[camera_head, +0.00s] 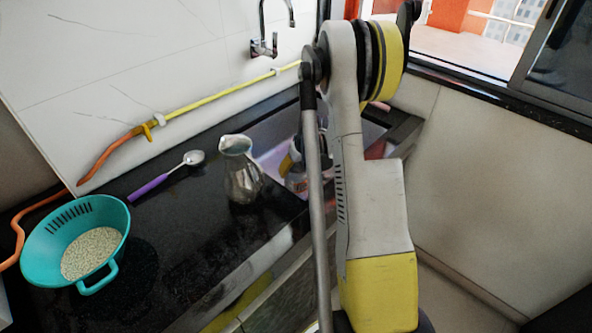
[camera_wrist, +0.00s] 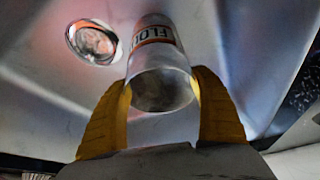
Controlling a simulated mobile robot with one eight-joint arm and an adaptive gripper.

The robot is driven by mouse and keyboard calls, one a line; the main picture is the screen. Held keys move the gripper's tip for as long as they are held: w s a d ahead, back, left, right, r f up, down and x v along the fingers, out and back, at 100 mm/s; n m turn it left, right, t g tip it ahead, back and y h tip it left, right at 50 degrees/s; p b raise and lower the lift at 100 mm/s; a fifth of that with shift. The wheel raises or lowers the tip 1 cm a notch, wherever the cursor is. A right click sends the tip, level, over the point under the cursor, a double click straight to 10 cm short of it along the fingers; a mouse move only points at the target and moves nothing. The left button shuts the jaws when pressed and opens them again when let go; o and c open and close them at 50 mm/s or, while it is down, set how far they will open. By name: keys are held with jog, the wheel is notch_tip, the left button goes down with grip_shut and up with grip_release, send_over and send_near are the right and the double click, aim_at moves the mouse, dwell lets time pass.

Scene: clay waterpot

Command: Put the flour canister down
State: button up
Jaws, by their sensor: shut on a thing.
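The flour canister (camera_wrist: 158,70) is a pale cylinder with an orange-edged label reading "FLO". In the wrist view it sits between the two yellow fingers of my gripper (camera_wrist: 162,105), which are shut on its sides. The steel sink basin (camera_wrist: 230,30) lies beyond it, with a round drain (camera_wrist: 92,42) to the upper left. In the head view my arm hides much of the gripper and canister, at the sink (camera_head: 270,135). I cannot tell whether the canister touches the basin.
A metal jug (camera_head: 241,172) stands on the black counter (camera_head: 165,225) just left of the sink. A spoon with a purple handle (camera_head: 150,187) and a teal colander (camera_head: 115,215) holding pale grains lie farther left. A tap (camera_head: 264,45) is on the wall.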

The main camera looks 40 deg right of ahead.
jog(key=shift+f, duration=0.1)
jog(key=o, duration=1.5)
jog(key=shift+c, duration=0.2)
jog(key=p+v, duration=0.5)
jog(key=v, duration=0.7)
